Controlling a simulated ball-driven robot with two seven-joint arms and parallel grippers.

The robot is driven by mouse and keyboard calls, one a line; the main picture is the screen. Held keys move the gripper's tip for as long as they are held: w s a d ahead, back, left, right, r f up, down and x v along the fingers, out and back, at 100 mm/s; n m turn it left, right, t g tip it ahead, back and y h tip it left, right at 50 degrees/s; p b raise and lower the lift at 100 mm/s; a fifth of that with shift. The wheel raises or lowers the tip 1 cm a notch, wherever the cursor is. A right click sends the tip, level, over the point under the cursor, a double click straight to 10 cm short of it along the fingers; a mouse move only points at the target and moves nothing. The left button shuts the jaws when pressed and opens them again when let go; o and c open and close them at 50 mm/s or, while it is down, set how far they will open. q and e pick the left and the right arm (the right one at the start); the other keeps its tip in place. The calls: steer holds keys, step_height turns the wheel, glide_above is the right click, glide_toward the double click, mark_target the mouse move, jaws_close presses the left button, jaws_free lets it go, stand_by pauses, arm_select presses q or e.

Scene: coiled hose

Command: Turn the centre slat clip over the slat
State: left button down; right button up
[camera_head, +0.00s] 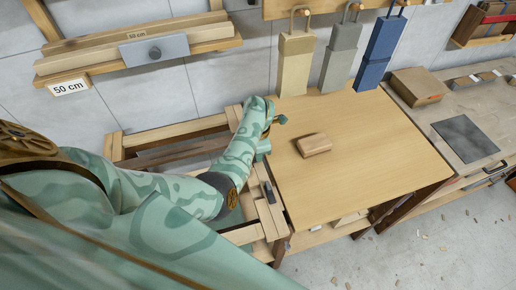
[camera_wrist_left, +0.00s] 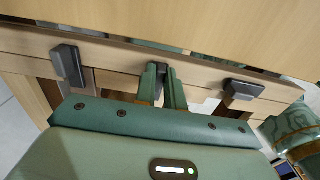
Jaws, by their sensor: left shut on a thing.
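The centre slat clip (camera_wrist_left: 160,72) is a small dark grey piece on the wooden slat in the left wrist view. My left gripper (camera_wrist_left: 162,84) is shut on it, with one green finger on each side. The fingers hide much of the clip, so I cannot tell its exact turn. A second dark clip (camera_wrist_left: 68,65) stands to the left, lying across the slat (camera_wrist_left: 112,82). A third clip (camera_wrist_left: 243,88) is to the right, lying more along the slat. In the head view one clip (camera_head: 269,192) shows near the bench corner; my arm hides the centre clip.
The bench top (camera_head: 350,150) borders the slat, with a wooden block (camera_head: 313,144) lying on it. Tan, grey and blue hanging pieces (camera_head: 381,50) are at its back edge. A side table (camera_head: 465,138) stands at the right.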

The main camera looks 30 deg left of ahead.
arm_select(q)
steer(key=shift+w+r, duration=0.1)
steer(key=c, duration=1.5)
jaws_free()
step_height(320, 180, up, 16)
steer(key=p, duration=0.6)
steer(key=shift+r, duration=0.15)
steer(key=shift+d, duration=0.1)
